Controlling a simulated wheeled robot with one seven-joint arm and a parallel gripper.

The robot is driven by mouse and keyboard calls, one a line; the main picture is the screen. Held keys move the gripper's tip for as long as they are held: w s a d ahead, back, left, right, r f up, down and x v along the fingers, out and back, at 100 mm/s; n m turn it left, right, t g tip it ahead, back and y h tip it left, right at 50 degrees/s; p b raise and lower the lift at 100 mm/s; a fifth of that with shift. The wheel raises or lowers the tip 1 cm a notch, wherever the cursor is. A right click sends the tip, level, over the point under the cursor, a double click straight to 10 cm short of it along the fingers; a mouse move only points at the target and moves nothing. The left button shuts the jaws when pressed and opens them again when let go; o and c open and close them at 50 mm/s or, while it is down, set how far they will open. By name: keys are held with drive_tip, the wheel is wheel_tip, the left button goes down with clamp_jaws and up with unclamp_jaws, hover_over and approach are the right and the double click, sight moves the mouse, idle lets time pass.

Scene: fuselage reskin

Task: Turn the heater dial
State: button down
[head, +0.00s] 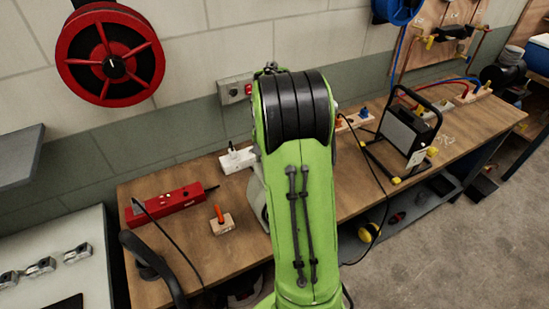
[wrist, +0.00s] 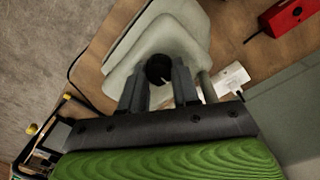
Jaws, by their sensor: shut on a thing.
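The heater dial (wrist: 158,69) is a round black knob on top of a pale grey heater body (wrist: 118,75) in the wrist view. My gripper (wrist: 160,82) has one finger on each side of the dial and is shut on it. The far side of the dial shows above the fingertips, with a small light mark at its edge. In the head view my green arm covers the dial and my gripper. Only a pale grey edge of the heater (head: 257,203) shows there, left of the arm.
On the wooden bench (head: 145,278) lie a red box (head: 176,198), a wooden block with an orange peg (head: 221,220) and a white power strip (head: 238,159). A black-framed unit (head: 405,140) stands to the right. A red reel (head: 110,55) hangs on the wall. A black cable hangs beside my arm.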

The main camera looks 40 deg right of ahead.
drive_tip(key=shift+n, duration=0.4)
drive_tip(key=c, duration=0.8)
unclamp_jaws()
wheel_tip(320, 180, up, 16)
drive_tip(key=p, duration=0.2)
drive_tip(key=shift+w+a, duration=0.2)
drive_tip(key=shift+f, duration=0.1)
